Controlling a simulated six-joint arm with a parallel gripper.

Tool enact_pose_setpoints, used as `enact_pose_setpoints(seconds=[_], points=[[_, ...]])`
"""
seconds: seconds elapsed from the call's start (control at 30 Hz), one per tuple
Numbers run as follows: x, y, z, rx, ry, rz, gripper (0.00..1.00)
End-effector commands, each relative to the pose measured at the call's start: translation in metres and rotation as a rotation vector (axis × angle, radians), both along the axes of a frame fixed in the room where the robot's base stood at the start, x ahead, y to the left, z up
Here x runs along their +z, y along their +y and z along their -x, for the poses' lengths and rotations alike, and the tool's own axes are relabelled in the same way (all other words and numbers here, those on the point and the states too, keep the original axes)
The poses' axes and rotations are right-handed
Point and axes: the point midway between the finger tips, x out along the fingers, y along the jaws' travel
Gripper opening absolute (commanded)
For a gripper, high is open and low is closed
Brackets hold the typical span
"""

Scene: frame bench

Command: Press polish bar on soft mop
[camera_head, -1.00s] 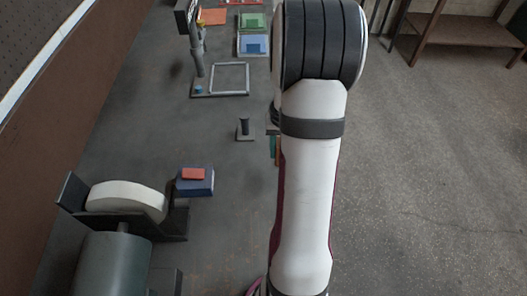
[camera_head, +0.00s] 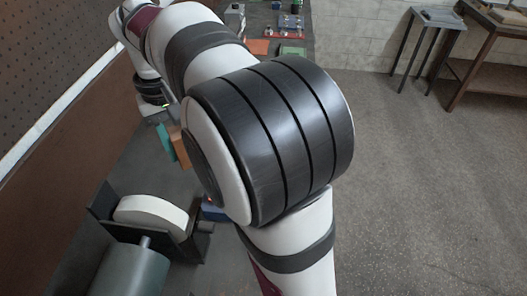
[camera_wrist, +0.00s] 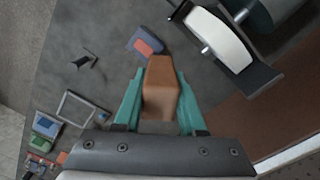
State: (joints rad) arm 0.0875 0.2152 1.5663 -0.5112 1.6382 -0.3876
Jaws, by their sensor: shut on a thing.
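The polish bar (camera_wrist: 160,92) is a brown block held between the teal fingers of my gripper (camera_wrist: 158,100). In the head view the bar (camera_head: 181,149) and gripper (camera_head: 172,143) are at the left, beyond the wheel and apart from it. The soft mop appears to be the white wheel (camera_head: 152,213) in a dark guard on a grey motor. It also shows at the upper right of the wrist view (camera_wrist: 218,40), to the right of the bar with a gap between. My arm hides much of the bench in the head view.
A blue block (camera_wrist: 143,38) with a red piece (camera_wrist: 148,47) on it lies beside the wheel. A small dark post (camera_wrist: 83,60), a grey frame (camera_wrist: 75,108) and coloured trays (camera_wrist: 45,125) are at the left. A brown wall panel (camera_head: 60,165) borders the bench.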

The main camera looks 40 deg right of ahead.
Motion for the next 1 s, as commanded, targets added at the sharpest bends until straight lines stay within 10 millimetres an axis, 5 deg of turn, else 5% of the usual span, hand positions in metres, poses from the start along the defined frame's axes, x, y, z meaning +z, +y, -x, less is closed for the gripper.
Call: enact_pose_setpoints(seconds=[0.1,0.3,0.7,1.0], points=[[0.029,0.059,0.001,0.104,-0.009,-0.007,0.0],[0.053,0.107,0.012,0.182,-0.012,-0.018,0.0],[0.054,0.111,0.015,0.188,-0.011,-0.019,0.0],[0.018,0.111,0.015,0.187,-0.009,-0.019,0.0]])
